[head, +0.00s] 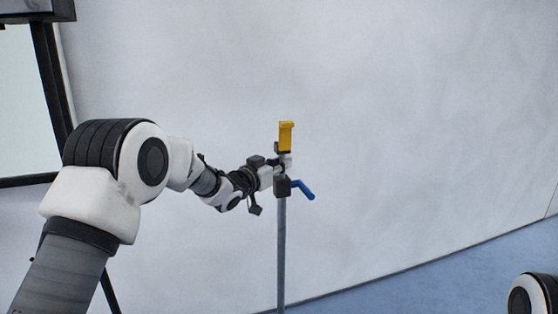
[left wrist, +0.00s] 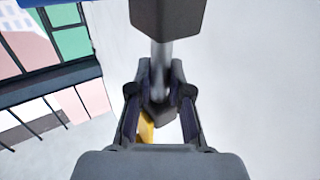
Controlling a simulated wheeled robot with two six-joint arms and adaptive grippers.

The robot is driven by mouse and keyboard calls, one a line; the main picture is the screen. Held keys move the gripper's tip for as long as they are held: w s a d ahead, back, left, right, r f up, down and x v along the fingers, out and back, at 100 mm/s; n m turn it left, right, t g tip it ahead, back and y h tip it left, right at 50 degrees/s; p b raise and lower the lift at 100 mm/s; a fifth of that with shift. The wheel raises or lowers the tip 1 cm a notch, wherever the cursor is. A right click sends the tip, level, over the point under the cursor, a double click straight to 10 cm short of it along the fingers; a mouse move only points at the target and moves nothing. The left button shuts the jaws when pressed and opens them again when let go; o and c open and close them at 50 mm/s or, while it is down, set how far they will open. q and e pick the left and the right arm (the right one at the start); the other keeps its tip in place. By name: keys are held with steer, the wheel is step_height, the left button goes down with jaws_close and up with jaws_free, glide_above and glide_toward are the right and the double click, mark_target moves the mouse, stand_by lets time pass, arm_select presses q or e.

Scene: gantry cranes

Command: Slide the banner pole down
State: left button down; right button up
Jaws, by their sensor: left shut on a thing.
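The banner pole (head: 281,250) is a thin grey upright rod in the middle of the head view. A yellow piece (head: 286,136) tops it, and a dark clamp (head: 281,186) with a blue lever (head: 303,190) sits below that. The lever points right and slightly down. My left gripper (head: 283,165) reaches in from the left and is shut on the pole between the yellow piece and the clamp. In the left wrist view the pole (left wrist: 162,68) runs between the fingers (left wrist: 160,90), with the dark clamp (left wrist: 167,16) beyond. My right gripper is out of view.
A pale wall (head: 400,110) stands behind the pole, above a blue floor (head: 420,285). A dark-framed panel (head: 25,100) stands at the left. The space right of the pole is clear. Part of my right arm shows at the lower right corner.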

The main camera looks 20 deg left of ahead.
arm_select(q)
steer(key=shift+d, duration=0.1)
steer(key=c, duration=1.2)
jaws_free()
steer(key=shift+w, duration=0.1)
steer(key=shift+o, duration=0.6)
steer(key=shift+w+d+f, duration=0.3)
steer(key=shift+w, duration=0.15)
steer(key=shift+s+a+r, duration=0.15)
steer(key=shift+s, duration=0.05)
steer(key=v, duration=1.1)
steer(key=shift+s, duration=0.25)
